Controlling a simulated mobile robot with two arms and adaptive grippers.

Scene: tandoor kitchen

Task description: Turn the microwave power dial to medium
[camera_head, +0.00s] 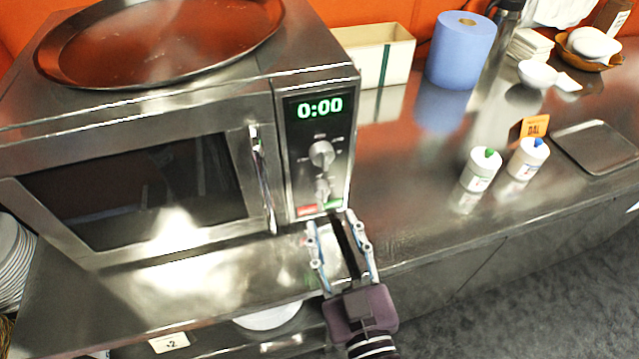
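The steel microwave (200,100) stands on the counter at the left, its door closed and its display (319,107) reading 0:00 in green. Its control panel has an upper round knob (321,154) and a lower knob (322,188), one above the other. The markings around them are too small to read, so I cannot tell which is the power dial or its setting. My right gripper (332,222) is open and empty just below the panel, fingers pointing up toward the lower knob. Its tips appear near the panel's bottom edge; contact is unclear. My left gripper is not in view.
The vertical door handle (263,180) sticks out left of the panel. A round tray (160,42) lies on top of the microwave.

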